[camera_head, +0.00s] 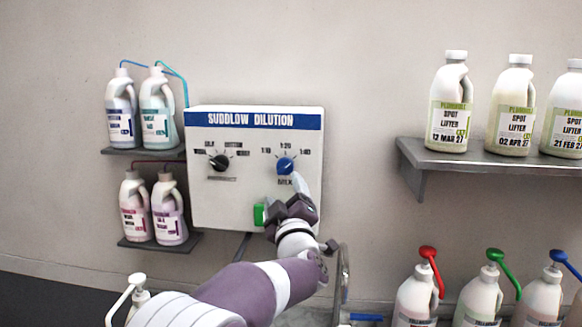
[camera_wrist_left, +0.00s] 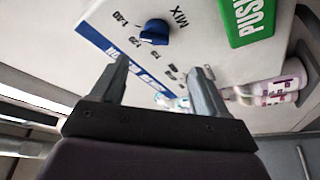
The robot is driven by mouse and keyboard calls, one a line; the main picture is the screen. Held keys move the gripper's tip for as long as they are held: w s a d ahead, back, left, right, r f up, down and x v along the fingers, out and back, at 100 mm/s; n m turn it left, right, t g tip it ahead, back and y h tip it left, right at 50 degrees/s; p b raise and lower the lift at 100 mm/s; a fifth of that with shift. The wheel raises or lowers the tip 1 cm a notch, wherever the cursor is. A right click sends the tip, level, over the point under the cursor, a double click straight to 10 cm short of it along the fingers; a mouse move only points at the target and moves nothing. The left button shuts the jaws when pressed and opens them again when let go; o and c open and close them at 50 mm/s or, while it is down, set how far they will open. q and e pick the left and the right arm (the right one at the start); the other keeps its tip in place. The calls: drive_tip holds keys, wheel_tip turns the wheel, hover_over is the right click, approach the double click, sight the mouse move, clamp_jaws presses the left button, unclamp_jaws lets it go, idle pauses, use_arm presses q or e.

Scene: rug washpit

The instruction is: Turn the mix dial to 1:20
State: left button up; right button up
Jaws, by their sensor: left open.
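The mix dial (camera_head: 285,165) is a blue knob on the right of a white dilution panel (camera_head: 215,204), with 1:10, 1:20 and 1:40 printed around it and MIX below. I cannot tell clearly which mark its pointer faces. My left gripper (camera_head: 297,188) is just below and slightly right of the dial, in front of the panel. In the left wrist view, the mix dial (camera_wrist_left: 154,32) lies beyond the two fingers, apart from them. The left gripper (camera_wrist_left: 160,66) is open with nothing between its fingers. My right gripper is not in view.
A black selector knob (camera_head: 219,162) sits left of the mix dial. A green push button (camera_head: 259,214) is low on the panel beside my gripper. Bottles (camera_head: 158,110) stand on small shelves at left. A grey shelf (camera_head: 480,160) with bottles is at right, pump bottles (camera_head: 418,300) below.

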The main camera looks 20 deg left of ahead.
sight(285, 169)
use_arm(q)
drive_tip(key=w+p, duration=0.1)
drive_tip(key=w, duration=0.1)
drive_tip(key=w+r+p, duration=0.1)
drive_tip(key=w+r, duration=0.1)
drive_tip(key=w, duration=0.1)
drive_tip(key=shift+w+a+p, duration=0.3)
drive_tip(key=shift+a+p, duration=0.05)
drive_tip(key=shift+p, duration=0.05)
drive_tip(key=shift+w+a+r+p, duration=0.25)
drive_tip(key=shift+w+a+p, duration=0.2)
drive_tip(key=shift+a, duration=0.3)
drive_tip(key=shift+w+a+f, duration=0.15)
drive_tip(key=shift+w+a, duration=0.05)
drive_tip(key=shift+a, duration=0.25)
drive_tip(key=shift+w+d, duration=0.1)
drive_tip(key=shift+d, duration=0.3)
drive_tip(key=c, duration=1)
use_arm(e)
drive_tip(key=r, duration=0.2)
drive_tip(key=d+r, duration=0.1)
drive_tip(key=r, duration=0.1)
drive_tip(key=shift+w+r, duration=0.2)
